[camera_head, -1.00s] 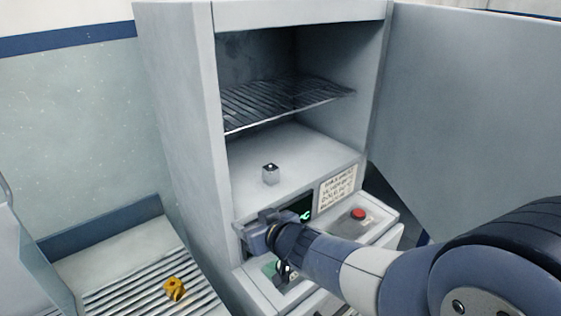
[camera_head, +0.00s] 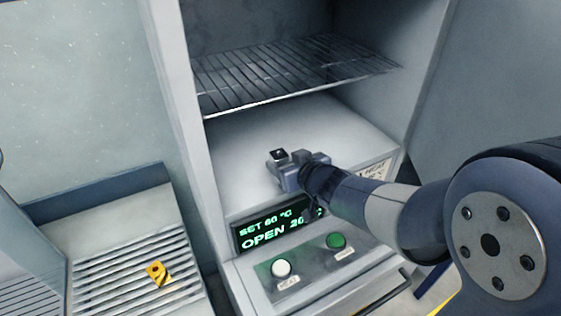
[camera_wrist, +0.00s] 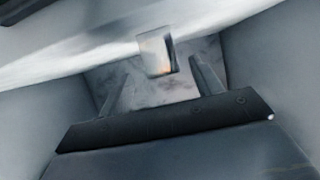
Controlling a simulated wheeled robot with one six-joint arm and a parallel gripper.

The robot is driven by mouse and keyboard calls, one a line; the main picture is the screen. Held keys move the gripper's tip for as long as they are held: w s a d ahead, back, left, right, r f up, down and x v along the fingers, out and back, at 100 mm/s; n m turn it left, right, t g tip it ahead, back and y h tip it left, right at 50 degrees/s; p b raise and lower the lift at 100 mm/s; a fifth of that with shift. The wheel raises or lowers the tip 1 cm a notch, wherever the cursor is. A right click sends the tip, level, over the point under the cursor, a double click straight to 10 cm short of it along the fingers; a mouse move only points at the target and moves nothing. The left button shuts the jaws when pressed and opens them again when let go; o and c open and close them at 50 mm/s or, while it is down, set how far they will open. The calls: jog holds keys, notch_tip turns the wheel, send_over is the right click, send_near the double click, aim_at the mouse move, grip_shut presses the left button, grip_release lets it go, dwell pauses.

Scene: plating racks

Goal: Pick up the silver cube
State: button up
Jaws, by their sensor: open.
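The silver cube (camera_head: 279,154) sits on the floor of the open cabinet, with a dark patch on its top. In the head view my gripper (camera_head: 290,163) is at the cube and hides its lower part. In the wrist view the cube (camera_wrist: 154,52) appears blurred, between the tips of the two spread fingers of my gripper (camera_wrist: 161,68). The gripper is open and not closed on the cube. I cannot tell how deep the cube lies between the fingers.
A wire shelf (camera_head: 290,75) spans the cabinet above the cube. Cabinet walls stand on both sides. Below the opening are a lit display (camera_head: 268,228) and a panel with a white button (camera_head: 281,267) and a green button (camera_head: 336,240). A yellow piece (camera_head: 159,273) lies on a slatted rack at left.

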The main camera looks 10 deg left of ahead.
aim_at(276, 158)
jog(key=x, duration=0.4)
jog(key=shift+a+f, duration=0.3)
jog(key=shift+f, duration=0.25)
jog(key=shift+x, duration=0.75)
jog(key=shift+c, duration=0.3)
